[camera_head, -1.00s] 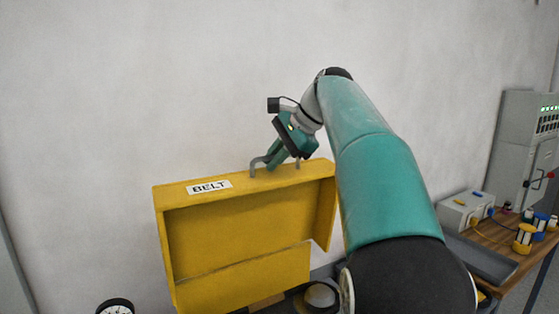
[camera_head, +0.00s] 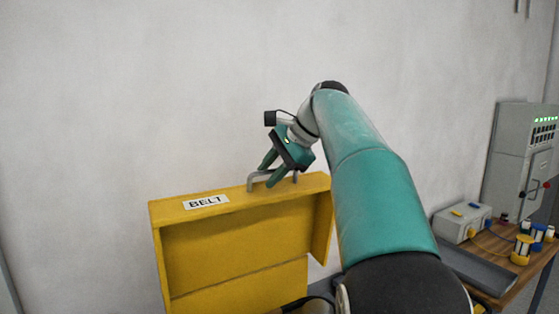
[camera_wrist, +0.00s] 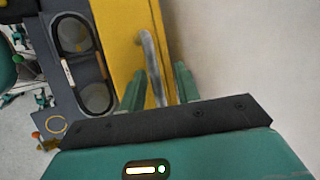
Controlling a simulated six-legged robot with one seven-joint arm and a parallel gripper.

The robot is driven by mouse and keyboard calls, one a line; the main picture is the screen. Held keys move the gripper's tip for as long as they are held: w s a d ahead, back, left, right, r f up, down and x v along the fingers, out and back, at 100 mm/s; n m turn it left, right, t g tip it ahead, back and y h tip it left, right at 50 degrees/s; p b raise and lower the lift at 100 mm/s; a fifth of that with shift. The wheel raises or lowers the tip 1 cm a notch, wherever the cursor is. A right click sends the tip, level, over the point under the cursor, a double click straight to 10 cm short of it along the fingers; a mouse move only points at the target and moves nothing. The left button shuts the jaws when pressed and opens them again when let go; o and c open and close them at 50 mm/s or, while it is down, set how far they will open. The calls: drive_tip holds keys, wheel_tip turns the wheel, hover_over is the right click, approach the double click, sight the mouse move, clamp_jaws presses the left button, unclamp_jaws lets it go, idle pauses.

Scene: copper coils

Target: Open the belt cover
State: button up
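The yellow belt cover (camera_head: 235,245), labelled BELT, stands tilted up with its hollow inside facing the head camera. A grey bar handle (camera_head: 252,182) is on its top edge; the handle also shows in the wrist view (camera_wrist: 151,62). My gripper (camera_head: 272,174) is at the handle, its two green fingers spread apart. In the wrist view, my gripper (camera_wrist: 159,84) has one finger on each side of the handle, with gaps between; I see no firm grip. The lower part of the cover is cut off by the head view.
A dark panel with two rounded openings (camera_wrist: 84,65) lies beside the cover in the wrist view. At the right are a wooden table (camera_head: 512,292) with spools (camera_head: 522,250), a grey box (camera_head: 462,222) and a grey cabinet (camera_head: 520,160). The wall behind is bare.

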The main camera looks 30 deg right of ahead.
drive_tip(key=v, duration=1.3)
drive_tip(key=shift+s+r, duration=0.25)
drive_tip(key=s+a+f+n+h, duration=0.1)
drive_tip(key=s+a+f+n, duration=0.15)
drive_tip(key=a+f, duration=0.35)
drive_tip(key=s+a+f+n+h, duration=0.1)
drive_tip(key=s+a+f+n, duration=0.1)
drive_tip(key=a+f+n, duration=0.4)
drive_tip(key=s+a+f+n+h, duration=0.1)
drive_tip(key=s+a+f+n, duration=0.1)
drive_tip(key=s+f, duration=0.3)
drive_tip(key=s+a+f+n+h, duration=0.1)
drive_tip(key=s+a+f+n, duration=0.2)
drive_tip(key=f, duration=0.8)
drive_tip(key=s+a+f+n+h, duration=0.1)
drive_tip(key=s+a+f+n, duration=0.2)
drive_tip(key=s+f, duration=0.5)
drive_tip(key=shift+a+f, duration=0.15)
drive_tip(key=shift+f, duration=0.2)
